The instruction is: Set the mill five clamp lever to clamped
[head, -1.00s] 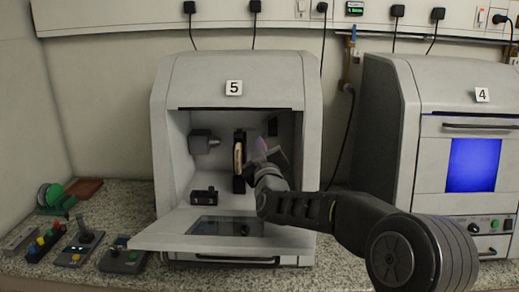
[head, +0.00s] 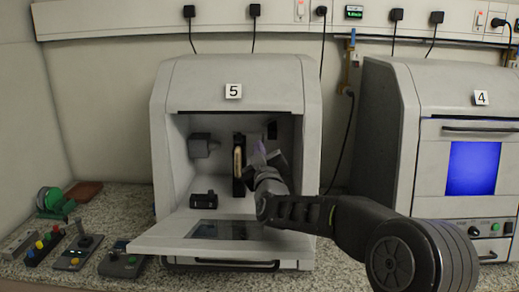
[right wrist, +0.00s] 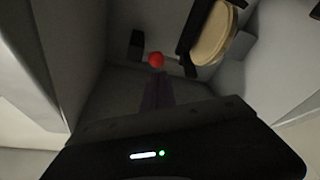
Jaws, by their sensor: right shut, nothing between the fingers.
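Mill five (head: 234,72), marked 5, stands with its front door folded down and open. Inside, a round tan disc (head: 239,160) sits upright in a dark holder; the disc also shows in the right wrist view (right wrist: 214,36). My right gripper (head: 259,147) is inside the chamber, to the right of the disc, shut and empty. In the right wrist view its purplish fingers (right wrist: 158,90) point toward a red ball knob (right wrist: 156,59), which seems to be the clamp lever's. Contact cannot be told, and the lever's arm is hidden. My left gripper is not in view.
A grey spindle block (head: 203,145) and a small dark block (head: 203,198) are at the chamber's left. The lowered door (head: 165,235) juts out below my right arm. Mill 4 (head: 460,95) stands at the right. Control boxes (head: 122,262) lie on the counter at left.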

